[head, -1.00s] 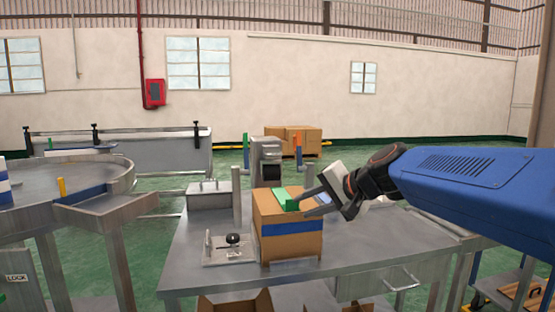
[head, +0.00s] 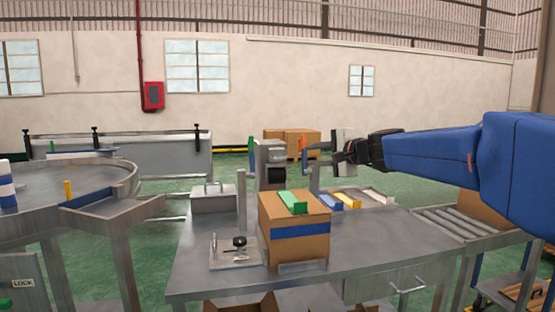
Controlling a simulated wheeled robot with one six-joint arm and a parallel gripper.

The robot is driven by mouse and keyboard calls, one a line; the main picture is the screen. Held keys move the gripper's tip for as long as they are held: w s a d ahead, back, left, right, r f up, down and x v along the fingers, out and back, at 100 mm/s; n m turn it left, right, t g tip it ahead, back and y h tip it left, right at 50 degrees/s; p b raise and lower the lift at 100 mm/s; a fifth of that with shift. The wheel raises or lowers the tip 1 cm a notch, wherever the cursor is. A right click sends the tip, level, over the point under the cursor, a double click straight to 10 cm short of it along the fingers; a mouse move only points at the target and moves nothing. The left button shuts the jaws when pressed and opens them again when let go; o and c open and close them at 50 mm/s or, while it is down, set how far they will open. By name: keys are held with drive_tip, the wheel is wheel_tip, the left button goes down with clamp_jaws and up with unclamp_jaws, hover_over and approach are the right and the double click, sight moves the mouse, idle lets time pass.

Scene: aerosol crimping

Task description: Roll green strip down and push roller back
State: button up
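A green strip-like block (head: 292,202) lies on top of a cardboard box (head: 297,247) with a blue band, on the metal table. My gripper (head: 306,160) is in the air behind and above the box, apart from the green block. Its two fingers point left with a gap between them, and I see nothing held. I cannot tell for certain which part is the roller. A small fixture with a black knob (head: 239,242) sits on the table left of the box.
Blue (head: 330,202), yellow (head: 348,201) and white (head: 376,196) pieces lie behind the box. A grey machine head (head: 271,163) stands behind it, near my gripper. A roller conveyor (head: 455,222) is at the right. The table's front right is clear.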

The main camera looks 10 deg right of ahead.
sight(282, 158)
drive_tip(key=x, duration=1.7)
drive_tip(key=shift+a, duration=0.15)
clamp_jaws()
